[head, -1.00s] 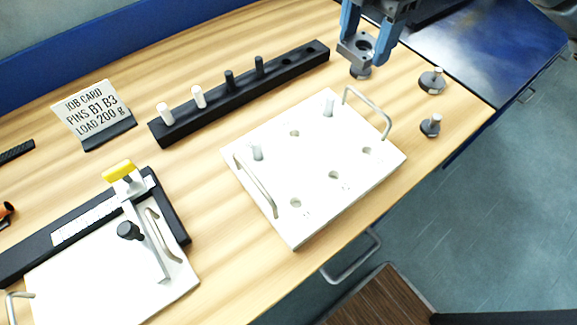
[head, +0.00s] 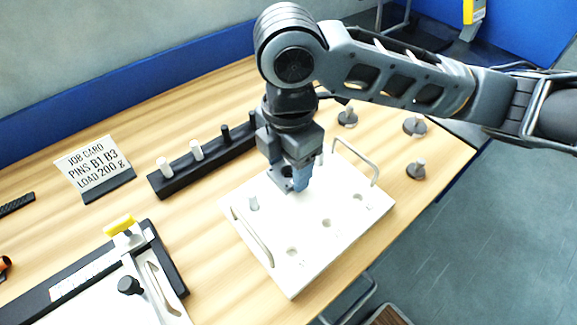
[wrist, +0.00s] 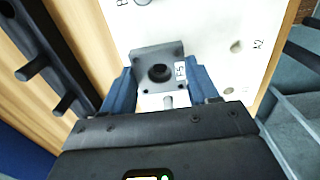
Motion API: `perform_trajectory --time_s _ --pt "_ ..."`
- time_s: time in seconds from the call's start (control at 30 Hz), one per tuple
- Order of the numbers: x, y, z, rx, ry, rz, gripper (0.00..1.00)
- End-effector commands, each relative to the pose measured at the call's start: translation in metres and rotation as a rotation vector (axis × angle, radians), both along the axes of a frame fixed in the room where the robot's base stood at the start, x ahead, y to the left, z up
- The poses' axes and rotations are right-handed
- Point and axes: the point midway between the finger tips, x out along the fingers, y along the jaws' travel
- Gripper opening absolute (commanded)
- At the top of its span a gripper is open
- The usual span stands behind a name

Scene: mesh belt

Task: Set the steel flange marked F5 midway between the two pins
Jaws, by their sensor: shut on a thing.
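My gripper (head: 288,181) is shut on a square grey steel flange (wrist: 147,57) with a central hole and an F5 label. In the wrist view its blue fingers (wrist: 160,82) grip two opposite sides. The flange is over the white plate (head: 290,282), between the two pins; I cannot tell if it touches the plate. One grey pin (head: 253,203) stands left of the gripper in the head view. The other pin (head: 320,160) stands behind it, partly hidden. In the wrist view one pin (wrist: 168,101) shows at the flange's near edge and another (wrist: 143,2) at the top edge.
A black rack (head: 171,184) with white and black pegs stands behind the plate. Knobbed grey pieces (head: 415,126) stand at the right. The plate has wire handles (head: 357,159) at both ends. A job card (head: 97,168) reads pins B1 B3, load 200 g.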

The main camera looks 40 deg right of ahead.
Motion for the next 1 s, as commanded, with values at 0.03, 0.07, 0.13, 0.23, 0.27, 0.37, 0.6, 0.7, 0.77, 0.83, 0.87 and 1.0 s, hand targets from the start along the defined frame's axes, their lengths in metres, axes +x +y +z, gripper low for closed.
perform_trajectory --time_s 0.03,0.07,0.13,0.23,0.27,0.37,0.6,0.7,0.77,0.83,0.87,1.0 --pt "0.0 0.0 -0.006 0.0 0.001 -0.002 0.15" --pt "0.0 0.0 -0.009 0.001 0.0 -0.002 0.15" --pt "0.0 0.0 -0.015 0.001 0.0 -0.001 0.15" --pt "0.0 0.0 -0.018 0.001 -0.001 0.0 0.15" --pt "0.0 0.0 -0.018 0.001 -0.001 0.0 0.15" --pt "0.0 0.0 -0.017 0.001 -0.002 0.0 0.15" --pt "0.0 0.0 -0.02 0.001 -0.001 0.0 0.64" --pt "0.0 0.0 -0.02 0.001 -0.001 0.0 0.74" --pt "0.0 0.0 -0.02 0.001 -0.001 0.0 0.79" --pt "0.0 0.0 -0.02 0.001 -0.001 0.0 0.85" --pt "0.0 0.0 -0.02 0.001 -0.001 0.0 0.85" --pt "0.0 0.0 -0.02 0.001 -0.001 0.0 0.85"
